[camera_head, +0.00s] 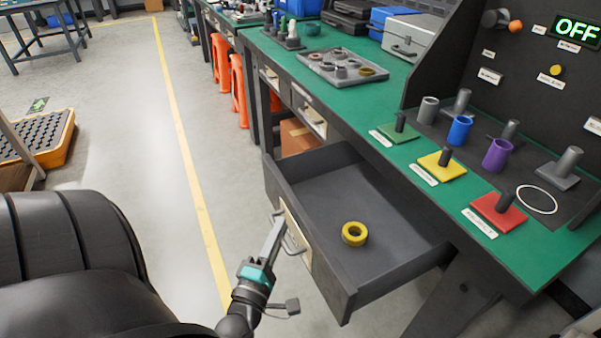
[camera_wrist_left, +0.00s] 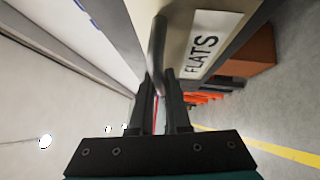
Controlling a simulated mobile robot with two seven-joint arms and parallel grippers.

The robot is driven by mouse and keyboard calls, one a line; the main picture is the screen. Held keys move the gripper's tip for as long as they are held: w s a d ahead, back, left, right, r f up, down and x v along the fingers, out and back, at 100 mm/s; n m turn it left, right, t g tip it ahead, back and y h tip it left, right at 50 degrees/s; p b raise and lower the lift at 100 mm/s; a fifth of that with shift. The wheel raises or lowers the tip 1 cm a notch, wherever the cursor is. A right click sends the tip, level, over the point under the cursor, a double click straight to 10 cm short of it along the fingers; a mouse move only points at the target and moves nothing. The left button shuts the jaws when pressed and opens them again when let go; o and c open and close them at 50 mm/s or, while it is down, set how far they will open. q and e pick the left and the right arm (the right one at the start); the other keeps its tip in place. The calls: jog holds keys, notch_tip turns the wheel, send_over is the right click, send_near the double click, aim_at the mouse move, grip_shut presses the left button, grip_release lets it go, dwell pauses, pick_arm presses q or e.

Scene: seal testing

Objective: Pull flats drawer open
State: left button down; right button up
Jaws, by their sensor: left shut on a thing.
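The flats drawer (camera_head: 318,262) is a dark grey drawer pulled well out from under the green-topped bench. A yellow ring (camera_head: 354,233) lies on its floor. My left gripper (camera_head: 279,222) is at the drawer's front face, shut on the metal bar handle (camera_head: 290,236). In the left wrist view the handle (camera_wrist_left: 157,50) runs between the fingers of my left gripper (camera_wrist_left: 162,85), beside a white label (camera_wrist_left: 207,42) reading FLATS. My right gripper is not in view.
The green bench (camera_head: 357,108) carries a grey parts tray (camera_head: 342,55) and green, yellow and red peg plates along its front edge. Orange stools (camera_head: 239,90) stand beyond the drawer. The floor left of the drawer is clear up to the yellow line (camera_head: 187,150).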

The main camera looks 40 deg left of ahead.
pick_arm(q)
jog(key=shift+s+a, duration=0.2)
jog(key=shift+s, duration=0.3)
jog(key=shift+s+a, duration=0.2)
jog(key=shift+s, duration=0.3)
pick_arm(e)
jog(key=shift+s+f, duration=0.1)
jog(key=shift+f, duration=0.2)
pick_arm(q)
jog(key=c, duration=0.9)
grip_release()
jog(key=p+v, duration=0.2)
jog(key=v, duration=1.3)
jog(key=shift+s+d, duration=0.1)
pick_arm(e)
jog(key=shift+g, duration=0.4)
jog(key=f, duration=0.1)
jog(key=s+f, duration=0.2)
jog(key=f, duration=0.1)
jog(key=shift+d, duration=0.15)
